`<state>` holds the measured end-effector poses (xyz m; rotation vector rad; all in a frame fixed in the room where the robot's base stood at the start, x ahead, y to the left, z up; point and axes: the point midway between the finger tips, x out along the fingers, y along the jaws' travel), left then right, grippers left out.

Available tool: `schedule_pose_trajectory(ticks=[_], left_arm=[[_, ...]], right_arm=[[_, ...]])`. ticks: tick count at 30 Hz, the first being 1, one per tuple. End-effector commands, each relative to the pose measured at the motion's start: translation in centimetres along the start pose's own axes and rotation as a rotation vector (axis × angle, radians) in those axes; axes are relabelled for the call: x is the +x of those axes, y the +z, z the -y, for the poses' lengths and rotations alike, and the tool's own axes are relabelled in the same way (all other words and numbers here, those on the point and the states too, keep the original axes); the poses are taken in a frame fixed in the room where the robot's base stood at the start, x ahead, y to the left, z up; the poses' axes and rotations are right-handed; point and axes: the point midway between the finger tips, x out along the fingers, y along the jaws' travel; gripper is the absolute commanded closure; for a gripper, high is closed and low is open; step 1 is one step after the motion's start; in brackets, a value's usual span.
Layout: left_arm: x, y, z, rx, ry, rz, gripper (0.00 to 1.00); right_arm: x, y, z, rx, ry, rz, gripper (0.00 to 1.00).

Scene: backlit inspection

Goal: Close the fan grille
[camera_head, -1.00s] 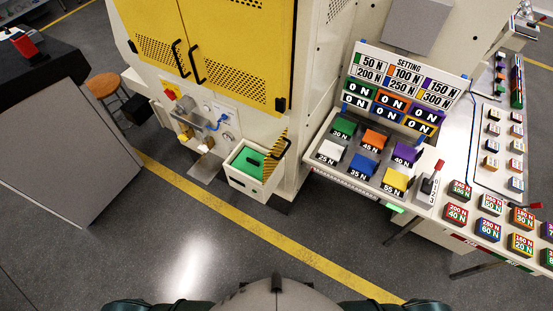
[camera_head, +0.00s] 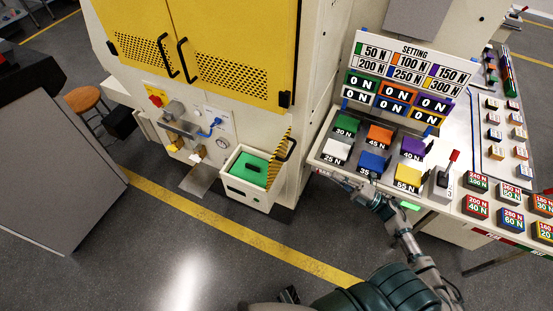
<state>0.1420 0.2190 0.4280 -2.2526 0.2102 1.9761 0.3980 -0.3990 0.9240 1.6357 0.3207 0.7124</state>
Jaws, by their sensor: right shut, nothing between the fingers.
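No part is plainly marked as a fan grille. The yellow cabinet doors (camera_head: 205,45) have perforated panels and two black handles, and look shut. Below them, a white box (camera_head: 249,190) with a green inside stands out from the machine. A yellow-and-black striped panel (camera_head: 274,152) with a black handle stands raised at its right side. My right gripper (camera_head: 366,192) is shut and empty at the front edge of the control desk, by the blue 35 N block. It is well to the right of the white box. My left gripper is out of view.
The control desk (camera_head: 455,187) holds coloured weight-labelled blocks and a red-tipped lever (camera_head: 446,172). A setting board (camera_head: 410,75) stands behind them. A brown stool (camera_head: 84,100) and a dark-topped grey cabinet (camera_head: 60,160) are at left. Floor in front of the machine is clear.

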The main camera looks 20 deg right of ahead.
Motion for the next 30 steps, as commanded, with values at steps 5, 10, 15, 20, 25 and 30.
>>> schedule_pose_trajectory(ticks=[5, 10, 15, 20, 25, 30], left_arm=[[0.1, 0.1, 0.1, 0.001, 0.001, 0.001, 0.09], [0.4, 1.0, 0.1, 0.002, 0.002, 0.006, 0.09], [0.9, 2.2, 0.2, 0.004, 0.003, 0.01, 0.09], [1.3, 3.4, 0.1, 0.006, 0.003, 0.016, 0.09], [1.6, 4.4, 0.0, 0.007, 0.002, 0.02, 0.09], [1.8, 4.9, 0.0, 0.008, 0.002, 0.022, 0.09]], right_arm=[[1.5, -1.0, -1.2, -0.04, 0.01, -0.052, 1.0], [4.6, -1.2, -1.4, -0.039, 0.013, -0.05, 1.0], [8.4, -1.4, -1.4, -0.039, 0.012, -0.048, 1.0], [11.5, -1.4, -1.4, -0.037, 0.011, -0.047, 1.0], [13.5, -1.4, -1.2, -0.034, 0.01, -0.045, 1.0], [14.4, -1.5, -1.1, -0.035, 0.009, -0.044, 1.0]])
